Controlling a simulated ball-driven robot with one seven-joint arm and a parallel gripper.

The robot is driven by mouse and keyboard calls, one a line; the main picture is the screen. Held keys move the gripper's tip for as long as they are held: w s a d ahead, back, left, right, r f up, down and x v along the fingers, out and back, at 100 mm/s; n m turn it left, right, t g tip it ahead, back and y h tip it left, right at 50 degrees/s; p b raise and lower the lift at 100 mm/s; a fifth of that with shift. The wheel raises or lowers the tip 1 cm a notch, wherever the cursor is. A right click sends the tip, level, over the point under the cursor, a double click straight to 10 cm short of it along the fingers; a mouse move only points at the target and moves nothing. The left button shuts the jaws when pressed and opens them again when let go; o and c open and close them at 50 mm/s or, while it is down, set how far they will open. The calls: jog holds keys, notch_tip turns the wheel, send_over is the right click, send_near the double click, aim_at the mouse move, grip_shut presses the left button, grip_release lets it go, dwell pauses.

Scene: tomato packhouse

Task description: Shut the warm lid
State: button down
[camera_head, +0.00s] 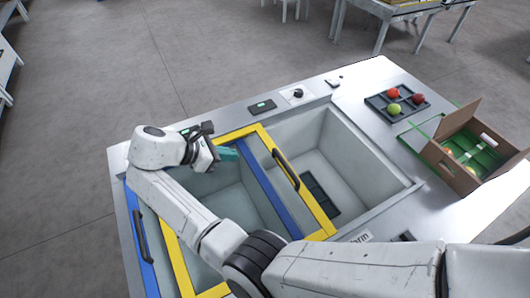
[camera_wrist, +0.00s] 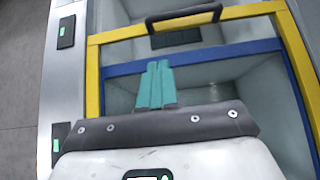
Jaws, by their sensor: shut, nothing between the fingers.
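A yellow-framed clear lid (camera_head: 322,221) with a black bar handle (camera_head: 286,169) on its right edge lies over the left part of the bench. It overlaps a blue-framed lid (camera_head: 262,182), whose handle (camera_head: 140,239) is at the left. The right well (camera_head: 345,150) stands largely uncovered; a partly hidden label ending in "arm" (camera_head: 358,238) is at its near edge. My gripper (camera_head: 228,153) is shut and empty, above the lids, left of the yellow lid's handle. In the wrist view its teal fingertips (camera_wrist: 157,68) point towards that handle (camera_wrist: 183,19), apart from it.
Right of the wells are a dark tray (camera_head: 378,101) with red and green tomatoes and an open cardboard box (camera_head: 458,172). Small panels (camera_head: 262,107) and a knob (camera_head: 298,93) sit along the far rim. My arm hides part of the near left side.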

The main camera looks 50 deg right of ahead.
aim_at(276, 153)
jog(key=x, duration=0.8)
jog(key=d+r+x, duration=0.1)
jog(key=x, duration=0.3)
jog(key=shift+s+d+b, duration=0.15)
jog(key=shift+s+b, duration=0.05)
jog(key=shift+b, duration=0.15)
jog(key=shift+s+d+f, duration=0.15)
jog(key=shift+d, duration=0.35)
jog(key=shift+s+d+p, duration=0.25)
jog(key=shift+d+p, duration=0.15)
jog(key=shift+d, duration=0.25)
jog(key=s+d+p, duration=0.1)
jog(key=s+d, duration=0.2)
jog(key=d, duration=0.7)
jog(key=s+d, duration=0.3)
jog(key=d, duration=0.7)
jog(key=s+d+p, duration=0.1)
jog(key=s+d, duration=0.2)
jog(key=d, duration=0.7)
jog(key=shift+s+d+p, duration=0.25)
jog(key=shift+s+p, duration=0.05)
jog(key=shift+s, duration=0.1)
